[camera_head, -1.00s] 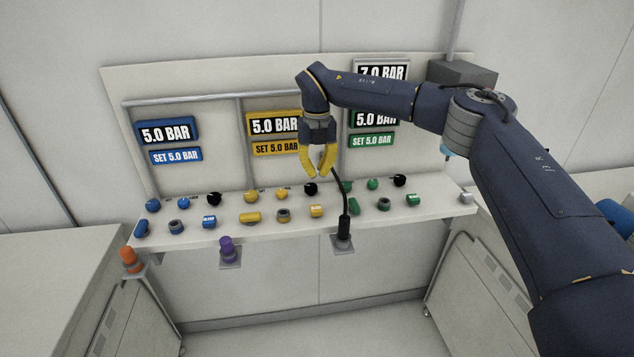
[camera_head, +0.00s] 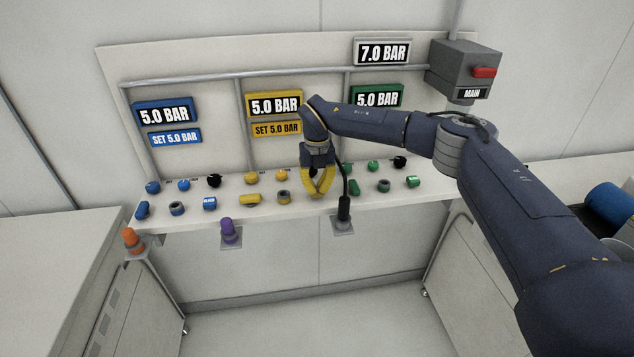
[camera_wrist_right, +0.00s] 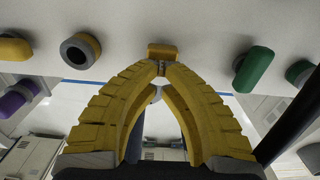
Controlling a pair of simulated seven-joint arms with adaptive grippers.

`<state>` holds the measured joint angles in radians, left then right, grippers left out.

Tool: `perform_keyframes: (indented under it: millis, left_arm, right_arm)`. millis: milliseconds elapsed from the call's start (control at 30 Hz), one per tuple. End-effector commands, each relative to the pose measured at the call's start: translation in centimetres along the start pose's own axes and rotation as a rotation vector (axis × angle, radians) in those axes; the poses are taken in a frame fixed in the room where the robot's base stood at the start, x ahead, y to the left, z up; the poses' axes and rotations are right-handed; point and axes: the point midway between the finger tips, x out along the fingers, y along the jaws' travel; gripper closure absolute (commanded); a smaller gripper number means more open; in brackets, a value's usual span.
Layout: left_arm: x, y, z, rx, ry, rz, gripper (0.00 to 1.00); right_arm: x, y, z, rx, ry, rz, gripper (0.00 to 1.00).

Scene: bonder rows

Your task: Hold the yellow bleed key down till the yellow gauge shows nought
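The yellow gauge (camera_head: 274,104) reads 5.0 BAR, with a yellow SET 5.0 BAR plate (camera_head: 277,129) below it. My right gripper (camera_head: 317,199) is down at the front row of the shelf, its yellow fingers brought together at the tips and holding nothing. In the right wrist view the fingertips (camera_wrist_right: 161,68) meet just in front of a yellow block-shaped key (camera_wrist_right: 163,49). I cannot tell whether they touch it. In the head view the fingers hide this key. My left gripper is not in view.
Beside the key are a grey-ringed yellow knob (camera_head: 283,197) and a yellow cylinder knob (camera_head: 250,199). A black stalk (camera_head: 344,206) stands close right of the gripper. Blue (camera_head: 164,113) and green (camera_head: 378,96) gauges also read 5.0 BAR. A MAIN box (camera_head: 466,72) has a red handle.

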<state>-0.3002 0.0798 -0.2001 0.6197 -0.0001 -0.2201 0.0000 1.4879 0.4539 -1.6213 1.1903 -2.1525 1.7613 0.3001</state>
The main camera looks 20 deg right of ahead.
Motion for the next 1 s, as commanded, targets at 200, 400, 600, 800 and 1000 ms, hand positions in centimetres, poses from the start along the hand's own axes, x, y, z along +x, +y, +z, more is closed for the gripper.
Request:
perform_keyframes:
  millis: [200, 400, 600, 800, 1000]
  left_arm:
    - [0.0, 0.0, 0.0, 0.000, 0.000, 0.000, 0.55]
    - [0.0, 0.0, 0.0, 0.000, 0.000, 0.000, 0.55]
    - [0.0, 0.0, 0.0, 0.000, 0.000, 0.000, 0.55]
    - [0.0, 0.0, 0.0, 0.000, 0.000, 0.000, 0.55]
    - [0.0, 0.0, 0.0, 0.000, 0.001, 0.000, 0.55]
  right_arm:
    - [0.1, 0.0, 0.0, 0.000, -0.001, 0.000, 1.00]
    - [0.2, 0.0, 0.0, 0.000, 0.000, 0.000, 1.00]
    - [2.4, 0.0, 0.0, 0.001, 0.001, -0.001, 1.00]
    - [2.7, -0.1, -0.1, 0.001, 0.003, -0.002, 1.00]
    - [2.8, -0.1, -0.1, 0.001, 0.005, -0.003, 1.00]
